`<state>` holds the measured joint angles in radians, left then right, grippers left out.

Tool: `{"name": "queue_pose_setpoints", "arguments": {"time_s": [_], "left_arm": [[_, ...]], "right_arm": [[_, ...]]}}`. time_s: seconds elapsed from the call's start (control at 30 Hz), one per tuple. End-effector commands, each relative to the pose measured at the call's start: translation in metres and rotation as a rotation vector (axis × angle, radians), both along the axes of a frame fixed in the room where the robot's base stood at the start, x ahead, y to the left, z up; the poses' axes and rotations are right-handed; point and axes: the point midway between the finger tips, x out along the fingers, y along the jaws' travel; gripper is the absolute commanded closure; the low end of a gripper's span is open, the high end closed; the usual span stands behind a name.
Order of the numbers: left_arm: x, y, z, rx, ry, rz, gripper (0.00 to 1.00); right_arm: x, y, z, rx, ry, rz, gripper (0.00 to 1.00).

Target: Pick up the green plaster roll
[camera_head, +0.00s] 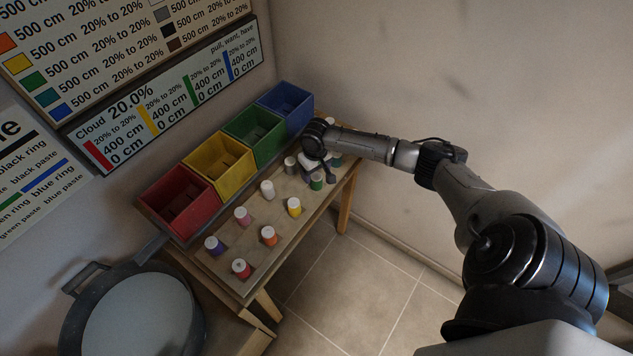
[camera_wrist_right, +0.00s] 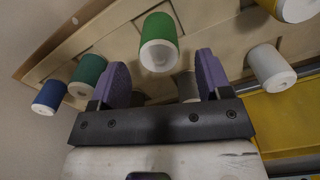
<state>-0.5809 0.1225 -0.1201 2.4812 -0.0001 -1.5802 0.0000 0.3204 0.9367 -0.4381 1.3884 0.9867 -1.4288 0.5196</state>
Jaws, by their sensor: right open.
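The green plaster roll (camera_head: 316,182) stands on the wooden table, a short cylinder with a pale end. In the right wrist view the green roll (camera_wrist_right: 158,38) appears ahead of the gap between my right gripper's purple-padded fingers. My right gripper (camera_head: 325,172) is open and empty, close to the green roll in the head view. It also shows in the right wrist view (camera_wrist_right: 162,76), with no finger seen touching the roll. A darker teal-green roll (camera_wrist_right: 88,74) stands to the left there. My left gripper is not in view.
A grey roll (camera_head: 290,165) stands left of the gripper and a yellow roll (camera_head: 294,207) nearer the front. Several other coloured rolls share the wooden table (camera_head: 222,262). Red (camera_head: 180,203), yellow (camera_head: 218,167), green (camera_head: 254,136) and blue (camera_head: 286,110) bins line the wall side.

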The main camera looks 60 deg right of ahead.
Motion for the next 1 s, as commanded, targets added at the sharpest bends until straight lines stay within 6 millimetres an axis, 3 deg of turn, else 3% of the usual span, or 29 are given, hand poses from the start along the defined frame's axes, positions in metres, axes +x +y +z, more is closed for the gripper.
{"name": "queue_pose_setpoints", "arguments": {"time_s": [0.4,0.73,1.0], "left_arm": [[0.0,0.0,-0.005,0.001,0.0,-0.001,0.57],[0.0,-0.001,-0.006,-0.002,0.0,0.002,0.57],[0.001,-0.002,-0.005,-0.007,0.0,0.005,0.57]], "right_arm": [[-0.003,0.002,-0.047,0.001,0.002,0.0,0.29],[-0.003,0.002,-0.051,-0.001,0.001,0.001,0.29],[-0.003,0.002,-0.051,-0.001,0.001,0.001,0.55]]}}
